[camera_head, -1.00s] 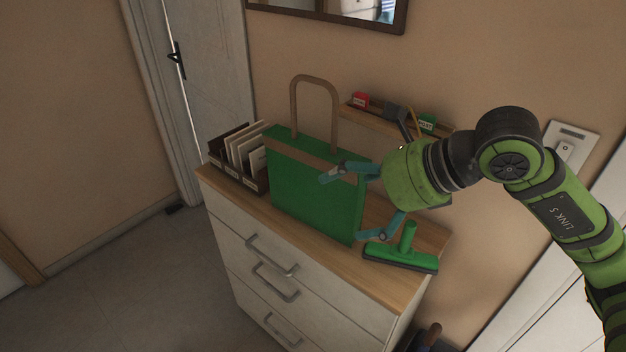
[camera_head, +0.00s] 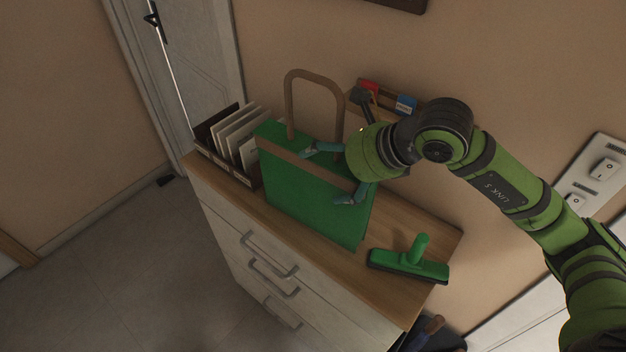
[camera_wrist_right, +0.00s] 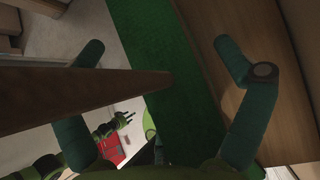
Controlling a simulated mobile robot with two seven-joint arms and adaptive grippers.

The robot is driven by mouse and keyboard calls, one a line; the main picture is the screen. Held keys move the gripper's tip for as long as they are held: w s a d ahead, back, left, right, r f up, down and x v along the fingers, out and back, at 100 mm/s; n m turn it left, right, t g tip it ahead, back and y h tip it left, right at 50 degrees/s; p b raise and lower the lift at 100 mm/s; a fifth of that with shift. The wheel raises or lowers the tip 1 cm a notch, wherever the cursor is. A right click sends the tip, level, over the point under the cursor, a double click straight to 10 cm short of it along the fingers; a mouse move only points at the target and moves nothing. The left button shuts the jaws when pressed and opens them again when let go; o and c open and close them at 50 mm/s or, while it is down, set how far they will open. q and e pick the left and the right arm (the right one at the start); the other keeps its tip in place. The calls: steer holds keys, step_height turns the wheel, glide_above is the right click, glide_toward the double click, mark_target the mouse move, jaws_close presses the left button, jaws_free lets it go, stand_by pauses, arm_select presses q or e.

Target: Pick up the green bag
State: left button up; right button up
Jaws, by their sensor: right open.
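The green bag (camera_head: 312,201) stands upright on the dresser top, with a brown band along its top and a tall brown loop handle (camera_head: 290,103). My right gripper (camera_head: 322,177) is open at the bag's upper right part, one finger near the top band and the other in front of the green side. In the right wrist view, the open fingers (camera_wrist_right: 158,48) lie on either side of the bag's green surface (camera_wrist_right: 175,75), and a brown bar (camera_wrist_right: 85,95), seemingly part of the bag, crosses from the left. I cannot tell whether the fingers touch the bag.
The wooden dresser top (camera_head: 335,262) carries a file holder with envelopes (camera_head: 235,135) left of the bag and a green brush-like tool (camera_head: 408,264) to its right. A small wall shelf (camera_head: 395,92) is behind. Some bare top remains around the tool.

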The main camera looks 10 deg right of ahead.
steer(key=shift+w+a+f, duration=0.1)
steer(key=shift+f, duration=0.05)
steer(key=shift+s, duration=0.2)
steer(key=shift+w, duration=0.1)
steer(key=c, duration=1.8)
